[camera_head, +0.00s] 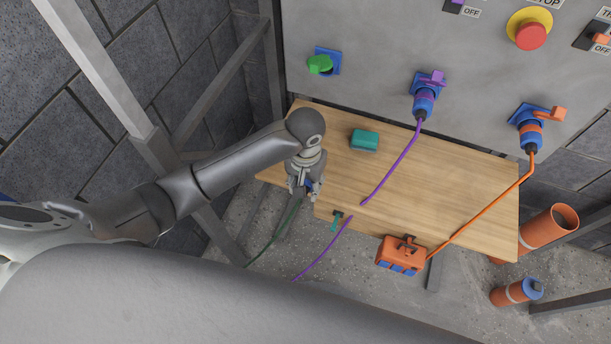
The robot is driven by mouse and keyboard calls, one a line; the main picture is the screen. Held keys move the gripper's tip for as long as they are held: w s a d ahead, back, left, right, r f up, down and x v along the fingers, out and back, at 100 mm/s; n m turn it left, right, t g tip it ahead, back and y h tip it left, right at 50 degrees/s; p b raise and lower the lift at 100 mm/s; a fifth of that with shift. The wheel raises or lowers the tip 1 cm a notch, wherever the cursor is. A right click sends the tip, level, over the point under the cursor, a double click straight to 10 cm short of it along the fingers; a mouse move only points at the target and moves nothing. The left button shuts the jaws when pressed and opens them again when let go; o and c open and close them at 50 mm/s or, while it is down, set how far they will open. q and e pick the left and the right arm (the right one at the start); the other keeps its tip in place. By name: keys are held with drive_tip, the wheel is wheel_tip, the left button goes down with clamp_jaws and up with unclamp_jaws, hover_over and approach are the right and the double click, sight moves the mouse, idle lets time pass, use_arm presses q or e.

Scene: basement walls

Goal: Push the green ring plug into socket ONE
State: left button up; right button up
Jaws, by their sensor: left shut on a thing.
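My left gripper (304,188) is shut on a blue plug (308,184), low over the left front part of the wooden table. The fingers cover most of the plug, so its green ring cannot be made out. A dark green cable (275,238) runs from the gripper down to the floor. On the grey panel at upper left is a blue socket (335,58) with a green cap or lever (319,65). No readable label marks it as ONE. The plug is well below this socket and apart from it. My right gripper is not in view.
A purple-ringed plug (424,101) and an orange-ringed plug (530,134) sit in the other sockets, cables trailing down. A teal box (364,140) lies on the wooden table (470,190). An orange box (401,254) is at the front edge. A metal frame (185,130) stands left.

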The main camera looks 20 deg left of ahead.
use_arm(q)
drive_tip(key=s+d+r, duration=0.2)
drive_tip(key=s+r, duration=0.1)
drive_tip(key=s, duration=0.4)
drive_tip(key=shift+s+d+r, duration=0.15)
drive_tip(key=shift+s+d, duration=0.1)
drive_tip(key=shift+s, duration=0.05)
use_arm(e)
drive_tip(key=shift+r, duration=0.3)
use_arm(q)
drive_tip(key=shift+w, duration=0.1)
